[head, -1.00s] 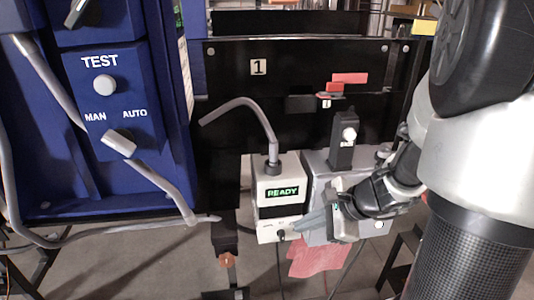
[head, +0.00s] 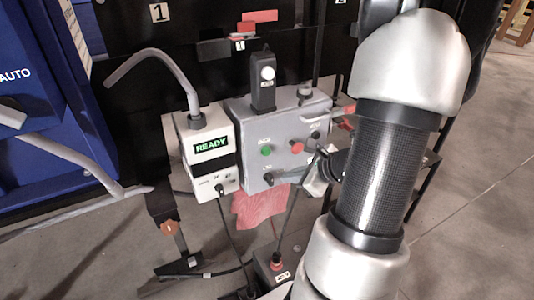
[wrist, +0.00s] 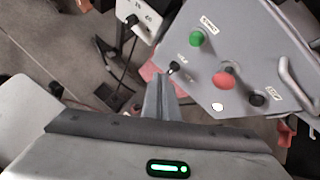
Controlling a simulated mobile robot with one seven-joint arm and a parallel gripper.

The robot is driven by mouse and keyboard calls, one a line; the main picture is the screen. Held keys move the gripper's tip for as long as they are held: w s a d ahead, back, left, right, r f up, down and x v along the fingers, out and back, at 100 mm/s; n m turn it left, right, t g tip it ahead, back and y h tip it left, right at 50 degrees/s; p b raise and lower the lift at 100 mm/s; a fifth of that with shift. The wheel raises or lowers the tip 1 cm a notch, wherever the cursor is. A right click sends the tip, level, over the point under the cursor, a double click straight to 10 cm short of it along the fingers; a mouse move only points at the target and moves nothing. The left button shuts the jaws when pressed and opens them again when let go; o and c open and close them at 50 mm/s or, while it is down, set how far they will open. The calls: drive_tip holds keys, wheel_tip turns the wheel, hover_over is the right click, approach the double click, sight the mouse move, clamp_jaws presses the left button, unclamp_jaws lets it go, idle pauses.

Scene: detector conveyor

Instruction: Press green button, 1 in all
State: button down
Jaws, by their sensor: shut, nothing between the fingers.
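The green button (head: 266,150) is on the left part of the grey control box's front, beside a red button (head: 297,147). In the wrist view the green button (wrist: 197,39) shows above and right of my gripper's fingers, apart from them. My gripper (wrist: 162,80) is shut and empty, its fingers pointing toward the box. In the head view my gripper (head: 318,175) is low at the right side of the box, partly hidden by my arm, and the green button is uncovered.
Black knobs sit around the buttons on the grey box (head: 240,120). A white unit (head: 212,130) reading READY stands to its left. A red cloth (head: 260,208) hangs below, with cables. A blue cabinet (head: 50,110) is at far left.

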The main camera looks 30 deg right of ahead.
drive_tip(key=w+p, duration=0.1)
drive_tip(key=w, duration=0.7)
drive_tip(key=shift+w+d, duration=0.2)
drive_tip(key=shift+w, duration=0.05)
drive_tip(key=shift+w, duration=0.15)
idle(1.7)
drive_tip(key=shift+w, duration=0.3)
drive_tip(key=shift+w, duration=0.5)
idle(0.6)
idle(0.4)
drive_tip(key=shift+s+b, duration=0.5)
drive_tip(key=shift+s, duration=0.45)
drive_tip(key=shift+s, duration=0.1)
drive_tip(key=s+b, duration=0.1)
drive_tip(key=s, duration=0.3)
drive_tip(key=shift+s+a, duration=0.15)
drive_tip(key=shift+s, duration=0.25)
